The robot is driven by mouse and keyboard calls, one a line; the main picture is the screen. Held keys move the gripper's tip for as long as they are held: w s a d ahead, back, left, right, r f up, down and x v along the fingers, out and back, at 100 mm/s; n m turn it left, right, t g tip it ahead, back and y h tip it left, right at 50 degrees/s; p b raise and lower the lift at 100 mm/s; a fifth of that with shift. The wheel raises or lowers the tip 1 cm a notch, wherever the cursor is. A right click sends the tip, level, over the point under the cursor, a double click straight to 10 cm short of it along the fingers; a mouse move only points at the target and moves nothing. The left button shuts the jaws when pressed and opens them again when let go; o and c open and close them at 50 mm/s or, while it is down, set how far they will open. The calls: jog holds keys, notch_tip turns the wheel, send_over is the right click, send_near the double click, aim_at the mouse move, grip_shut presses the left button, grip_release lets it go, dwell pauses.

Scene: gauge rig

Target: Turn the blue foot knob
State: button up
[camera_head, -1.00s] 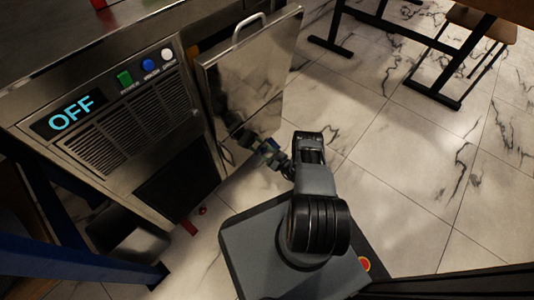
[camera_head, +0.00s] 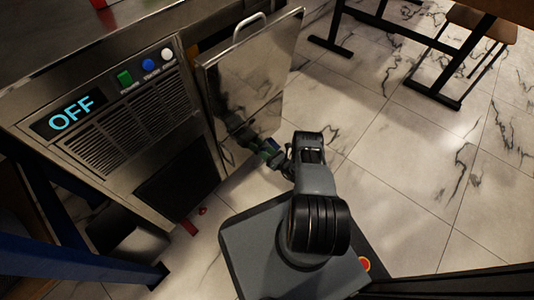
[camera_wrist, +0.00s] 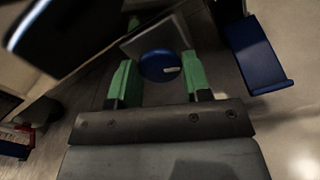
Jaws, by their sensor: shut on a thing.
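The blue foot knob (camera_wrist: 159,66) is a round blue disc with a small pale mark on its right side, in the wrist view. My gripper (camera_wrist: 158,78) has green fingers, one on each side of the knob, and is shut on it. A pale plate shows just behind the knob. In the head view my gripper (camera_head: 267,150) is low in front of the shiny open door; the knob cannot be made out there.
The open door (camera_head: 250,75) stands beside my arm. A blue bracket (camera_wrist: 255,52) is right of the knob.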

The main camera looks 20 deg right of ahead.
jog(key=shift+m, duration=1.6)
jog(key=o, duration=0.9)
